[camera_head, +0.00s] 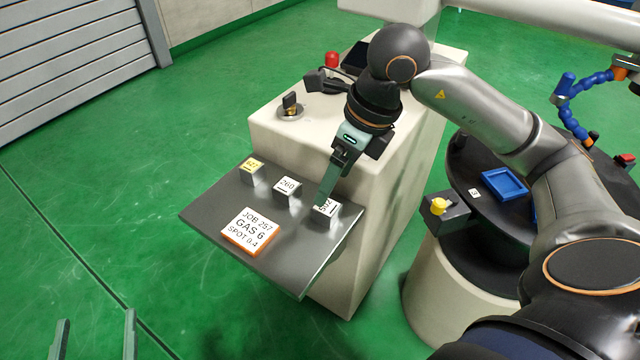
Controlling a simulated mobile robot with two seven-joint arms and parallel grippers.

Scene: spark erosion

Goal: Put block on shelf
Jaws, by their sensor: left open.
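Three small pale blocks stand in a row on a dark grey shelf-like plate (215,205) at the front of a white cabinet. The left block (252,172) has a yellow label, the middle block (287,189) reads 260, and the right block (327,209) has a white numbered label. My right gripper (322,196) reaches down to the right block; its fingers overlap part of the block, and their gap and grip are hidden. My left gripper (96,318) shows only two upright fingertips at the bottom left, wide apart and empty, far from the blocks.
A white card with an orange edge (250,231) reads JOB 257, GAS 6, SPOT 0.4 on the plate. A cabinet (290,130) carries a knob and a red button. A dark round table (480,165) with a blue tray (504,184) stands right. Green floor is free at left.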

